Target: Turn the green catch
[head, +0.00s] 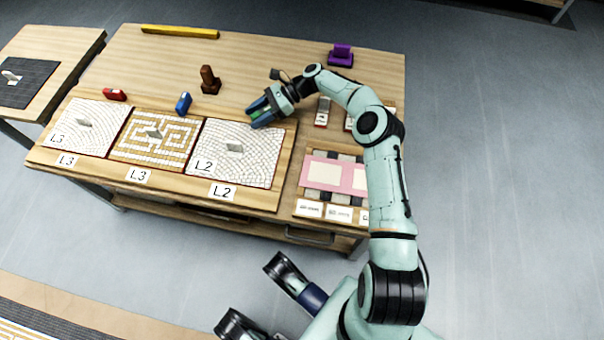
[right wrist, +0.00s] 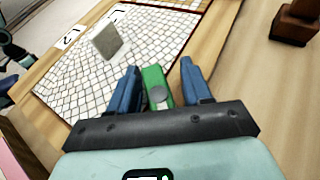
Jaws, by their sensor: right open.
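The green catch (head: 262,113) is at the back edge of the L2 panel in the head view, partly hidden by my right gripper (head: 258,112). In the right wrist view the green catch (right wrist: 156,86) is a green bar with a round grey pivot. It lies between the two blue fingers of my right gripper (right wrist: 158,82), which is open around it. A narrow gap shows on each side of the bar. The L2 mosaic panel (head: 262,152) has white tiles and an upright grey tab. I cannot make out my left gripper.
A blue catch (head: 184,103) and a red catch (head: 115,94) sit behind the other panels. A brown block (head: 209,80), a purple block (head: 341,55) and a yellow bar (head: 180,31) stand farther back. A pink-framed piece (head: 320,173) lies at right.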

